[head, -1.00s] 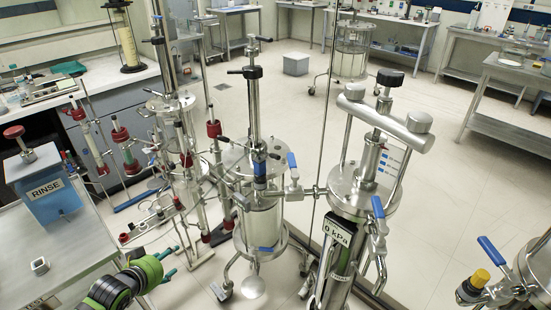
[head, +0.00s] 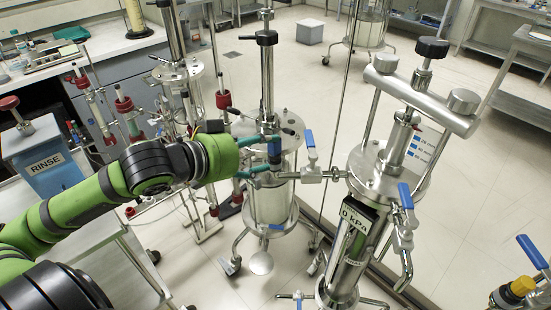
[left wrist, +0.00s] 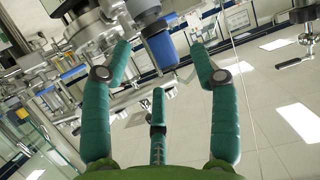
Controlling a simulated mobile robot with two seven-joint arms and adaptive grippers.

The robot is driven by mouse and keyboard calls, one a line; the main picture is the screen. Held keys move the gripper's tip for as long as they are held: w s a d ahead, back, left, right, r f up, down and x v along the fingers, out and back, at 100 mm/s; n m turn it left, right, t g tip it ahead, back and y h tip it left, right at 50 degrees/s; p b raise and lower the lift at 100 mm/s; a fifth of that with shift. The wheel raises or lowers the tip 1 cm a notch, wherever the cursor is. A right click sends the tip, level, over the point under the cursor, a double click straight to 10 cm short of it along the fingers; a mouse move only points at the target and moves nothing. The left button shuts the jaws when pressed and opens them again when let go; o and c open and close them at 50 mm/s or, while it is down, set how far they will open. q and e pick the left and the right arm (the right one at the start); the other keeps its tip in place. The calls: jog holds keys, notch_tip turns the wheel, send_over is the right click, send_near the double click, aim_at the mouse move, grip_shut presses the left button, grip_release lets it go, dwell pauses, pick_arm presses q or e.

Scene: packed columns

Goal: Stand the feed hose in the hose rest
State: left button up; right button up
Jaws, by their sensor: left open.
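A blue-sleeved metal piece (head: 275,152), which I take to be the feed hose's end, is upright at the front of the middle glass column. In the left wrist view the blue sleeve (left wrist: 160,48) lies between my fingers, with clear gaps on both sides. My left gripper (head: 264,156) is open, its teal fingers reaching toward the sleeve from the left. All three fingers show in the left wrist view (left wrist: 158,52). I cannot make out the hose rest; my left arm covers part of the left bench. My right gripper is out of view.
A blue valve lever (head: 309,138) stands close right of the sleeve. The right steel column (head: 385,180) carries a crossbar and a 0 kPa display (head: 358,219). A blue RINSE tank (head: 45,160) stands on the left bench (head: 112,250). Glassware (head: 182,95) crowds behind the arm.

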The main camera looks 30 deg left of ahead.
aim_at(272, 145)
pick_arm(q)
jog(key=shift+w+d+f+b, duration=0.15)
jog(key=shift+w+d+b, duration=0.15)
jog(key=shift+w, duration=0.5)
jog(key=shift+p+x, duration=0.7)
jog(key=shift+x, duration=1.05)
jog(key=shift+d, duration=0.1)
jog(key=c, duration=1.2)
